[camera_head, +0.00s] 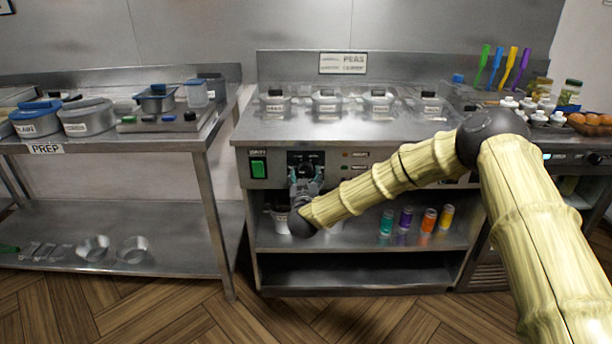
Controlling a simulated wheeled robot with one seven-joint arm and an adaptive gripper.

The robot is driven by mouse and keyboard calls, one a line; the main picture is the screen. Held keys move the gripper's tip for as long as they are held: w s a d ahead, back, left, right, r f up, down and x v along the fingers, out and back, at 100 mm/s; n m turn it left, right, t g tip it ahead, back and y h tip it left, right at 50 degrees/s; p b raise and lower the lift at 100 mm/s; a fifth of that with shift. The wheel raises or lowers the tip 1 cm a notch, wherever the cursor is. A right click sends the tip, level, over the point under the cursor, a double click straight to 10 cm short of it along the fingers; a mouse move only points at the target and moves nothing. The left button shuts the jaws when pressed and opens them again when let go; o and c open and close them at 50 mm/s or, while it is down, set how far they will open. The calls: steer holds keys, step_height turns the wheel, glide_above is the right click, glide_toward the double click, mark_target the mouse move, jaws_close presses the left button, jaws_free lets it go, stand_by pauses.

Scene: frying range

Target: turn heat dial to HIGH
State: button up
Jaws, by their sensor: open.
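The heat dial (305,168) is a dark round knob on the steel front panel of the middle counter. My gripper (306,181) is open right in front of it and overlaps its lower part in the head view. I cannot tell whether the fingers touch the knob. The dial's pointer and its setting are too small to read. A green switch (258,167) sits to the left of the dial, and small indicator lights (346,168) with labels sit to its right.
The counter top (300,130) holds several lidded steel wells (327,102). Coloured cans (430,220) stand on the shelf below, right of my gripper. A prep table (190,140) stands at the left, with a floor gap between. My arm crosses the panel's right part.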

steer(key=shift+w, duration=0.8)
steer(key=c, duration=1)
